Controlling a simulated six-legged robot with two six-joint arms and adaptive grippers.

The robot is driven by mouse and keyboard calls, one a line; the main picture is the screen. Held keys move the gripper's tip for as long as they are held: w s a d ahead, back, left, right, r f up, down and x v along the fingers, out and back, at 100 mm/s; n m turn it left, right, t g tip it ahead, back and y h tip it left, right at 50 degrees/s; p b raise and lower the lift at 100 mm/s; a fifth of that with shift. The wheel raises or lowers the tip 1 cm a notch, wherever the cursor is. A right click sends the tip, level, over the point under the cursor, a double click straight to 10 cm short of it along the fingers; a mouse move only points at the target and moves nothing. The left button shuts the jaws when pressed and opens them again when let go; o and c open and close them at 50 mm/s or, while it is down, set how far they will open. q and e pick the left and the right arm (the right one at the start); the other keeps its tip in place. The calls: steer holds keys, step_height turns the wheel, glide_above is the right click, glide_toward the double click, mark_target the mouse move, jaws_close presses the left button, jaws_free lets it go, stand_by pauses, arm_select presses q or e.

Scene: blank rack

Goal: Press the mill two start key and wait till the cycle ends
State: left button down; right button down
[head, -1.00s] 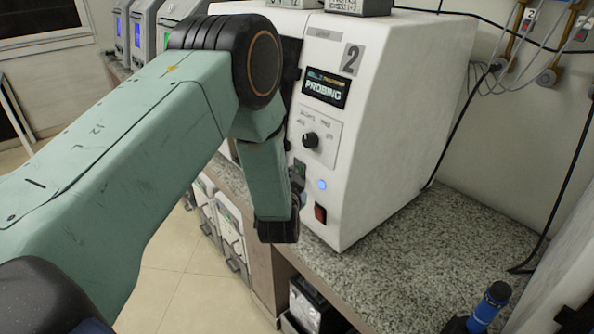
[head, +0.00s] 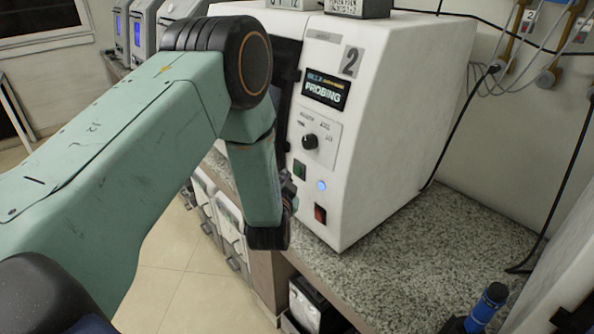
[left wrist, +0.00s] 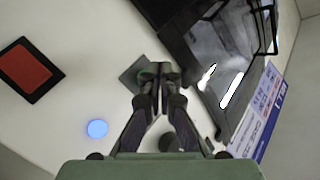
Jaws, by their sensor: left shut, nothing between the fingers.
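Mill two (head: 400,110) is a white machine marked with a grey "2" plate (head: 351,61). Its display (head: 325,92) reads "PROBING". A green key (head: 300,169) sits low on its front, beside a lit blue light (head: 321,185) and above a red switch (head: 320,214). My left gripper (head: 289,190) is shut and empty, close to the front near the green key. In the left wrist view its fingertips (left wrist: 157,72) overlap the key's dark plate (left wrist: 131,80) and partly hide the green key; I cannot tell whether they touch. My right gripper is out of view.
A black knob (head: 310,141) is above the green key. The granite counter (head: 440,240) is clear right of the mill, with a blue cylindrical tool (head: 487,308) near its front. Cables hang on the right wall. Other machines (head: 140,30) stand at the back left.

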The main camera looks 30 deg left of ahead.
arm_select(q)
steer(key=s, duration=0.1)
steer(key=s+a+p, duration=0.1)
steer(key=s, duration=0.2)
steer(key=shift+a+r+p, duration=0.15)
steer(key=shift+a+p, duration=0.25)
steer(key=shift+s+d, duration=0.1)
stand_by(0.5)
